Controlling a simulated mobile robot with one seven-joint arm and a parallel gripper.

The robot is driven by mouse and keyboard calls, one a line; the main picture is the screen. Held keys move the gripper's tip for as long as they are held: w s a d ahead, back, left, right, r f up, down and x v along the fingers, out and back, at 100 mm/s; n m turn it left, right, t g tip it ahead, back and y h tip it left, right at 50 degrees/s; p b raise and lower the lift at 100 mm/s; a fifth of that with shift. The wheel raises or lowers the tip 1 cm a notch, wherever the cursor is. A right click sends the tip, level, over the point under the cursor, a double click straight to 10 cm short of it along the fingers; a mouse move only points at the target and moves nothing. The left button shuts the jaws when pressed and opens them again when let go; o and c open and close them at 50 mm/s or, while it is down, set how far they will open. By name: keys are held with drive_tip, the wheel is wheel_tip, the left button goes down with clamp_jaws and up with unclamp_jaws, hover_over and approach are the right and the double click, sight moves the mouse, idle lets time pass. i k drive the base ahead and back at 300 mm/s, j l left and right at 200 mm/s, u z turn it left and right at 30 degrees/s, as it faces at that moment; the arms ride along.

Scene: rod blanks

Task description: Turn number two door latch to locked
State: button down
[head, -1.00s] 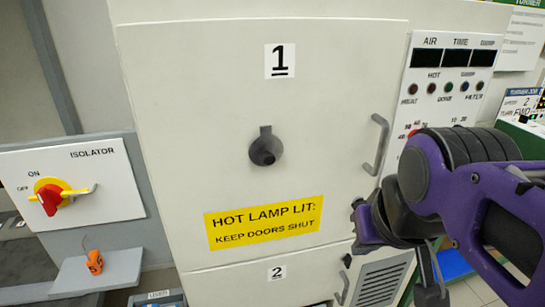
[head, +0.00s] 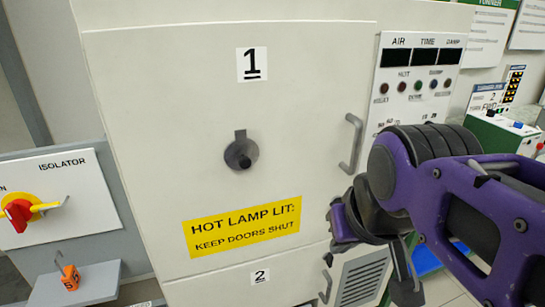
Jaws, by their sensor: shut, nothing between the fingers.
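The number two door shows only as a strip at the bottom of the head view, with its "2" label (head: 260,276). Its latch cannot be made out; most of that door is below the frame. A small dark piece (head: 328,259) sits by the door's upper right, too small to identify. The number one door (head: 145,110) above is closed, with a round dark latch (head: 241,153) whose tab points up. My gripper (head: 406,290) is partly hidden by my purple arm, low at the right in front of the cabinet. It is shut and empty, apart from the doors.
Grey bar handles stand on door one (head: 350,143) and door two (head: 326,287). A control panel (head: 410,85) is behind my arm.

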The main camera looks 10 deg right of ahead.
sight(328, 257)
drive_tip(key=z, duration=0.4)
drive_tip(key=i+l+u, duration=0.15)
drive_tip(key=l+u, duration=0.2)
drive_tip(key=l, duration=0.75)
drive_tip(key=k+l, duration=0.1)
drive_tip(key=l, duration=0.7)
drive_tip(key=k+j+u, duration=0.1)
drive_tip(key=u, duration=0.15)
drive_tip(key=i+l+z, duration=0.2)
drive_tip(key=k+l, duration=0.1)
drive_tip(key=l, duration=0.05)
